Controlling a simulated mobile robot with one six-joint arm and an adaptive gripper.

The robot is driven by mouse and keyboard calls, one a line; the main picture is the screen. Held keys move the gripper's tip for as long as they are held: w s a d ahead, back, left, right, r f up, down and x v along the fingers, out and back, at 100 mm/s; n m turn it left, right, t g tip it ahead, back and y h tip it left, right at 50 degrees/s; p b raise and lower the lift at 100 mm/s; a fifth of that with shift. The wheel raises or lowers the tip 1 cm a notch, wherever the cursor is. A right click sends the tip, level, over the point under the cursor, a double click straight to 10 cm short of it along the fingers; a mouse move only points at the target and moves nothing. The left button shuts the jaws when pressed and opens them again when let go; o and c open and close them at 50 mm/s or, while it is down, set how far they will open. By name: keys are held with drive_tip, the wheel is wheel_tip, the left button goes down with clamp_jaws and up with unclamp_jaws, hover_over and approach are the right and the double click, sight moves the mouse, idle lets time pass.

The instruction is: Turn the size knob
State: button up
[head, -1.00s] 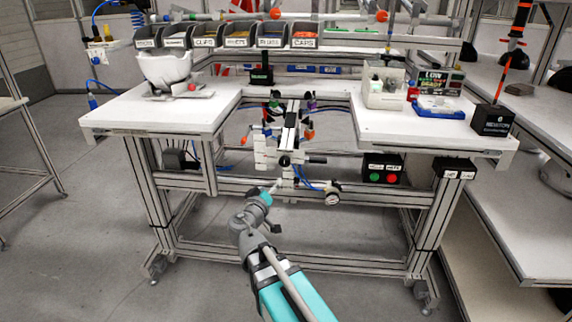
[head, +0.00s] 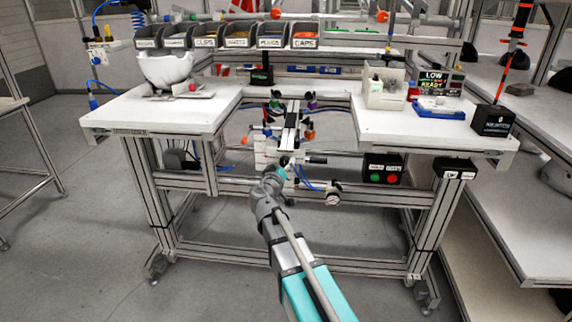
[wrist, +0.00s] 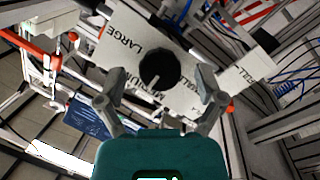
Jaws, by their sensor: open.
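The size knob is a round black knob (wrist: 160,68) on a white plate (wrist: 125,35) in the wrist view. The plate reads LARGE at upper left, with MEDIUM partly hidden below the knob and SMALL to the right. A pale mark on the knob's lower edge points towards MEDIUM. My gripper (wrist: 161,98) is open, its two fingers apart to the left and right of the knob's lower side; I cannot tell whether they touch it. In the head view the knob (head: 284,160) is small, at the fixture's front, with my gripper (head: 277,172) just below it.
The white workbench (head: 180,115) surrounds the fixture, with tabletops left and right. A white helmet shell (head: 165,68) stands on the left top. A gauge (head: 333,195) and a box with green and red buttons (head: 383,168) hang right of my gripper. Blue hoses run nearby.

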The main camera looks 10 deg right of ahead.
drive_tip(key=shift+w+d, duration=0.35)
drive_tip(key=shift+w, duration=0.2)
drive_tip(key=c, duration=1)
drive_tip(key=shift+d, duration=0.25)
drive_tip(key=shift+c, duration=0.7)
drive_tip(key=shift+a, duration=0.2)
